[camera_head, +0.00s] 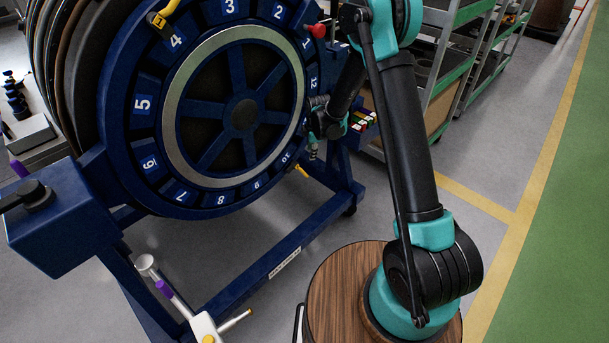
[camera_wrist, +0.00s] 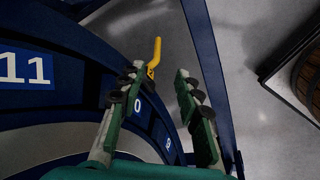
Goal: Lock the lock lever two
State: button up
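A yellow lever (camera_wrist: 154,55) with a small dark-marked label stands at the rim of the blue turbofan ring in the wrist view, by the number 10 plate. It also shows in the head view (camera_head: 301,170) at the ring's lower right. Another yellow lever (camera_head: 161,18) sits at the ring's upper left, by number 4. My gripper (camera_wrist: 157,84) is open and empty, its two fingers apart, with the lever beyond and between the tips. In the head view my gripper (camera_head: 314,150) is at the ring's right edge, just above the lever. I cannot read the lever's label.
The blue ring (camera_head: 146,130) with numbered plates stands on a blue frame (camera_head: 262,275). A red knob (camera_head: 318,30) is at upper right. A white and purple part (camera_head: 170,292) stands at lower left. Shelves (camera_head: 450,50) stand behind my arm; grey floor lies clear to the right.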

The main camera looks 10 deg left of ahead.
aim_at(304, 174)
jog(key=shift+n, duration=0.5)
jog(key=x, duration=0.6)
jog(key=a+x, duration=0.1)
jog(key=x, duration=1.2)
jog(key=shift+a+f, duration=0.2)
jog(key=shift+f, duration=0.05)
grip_shut()
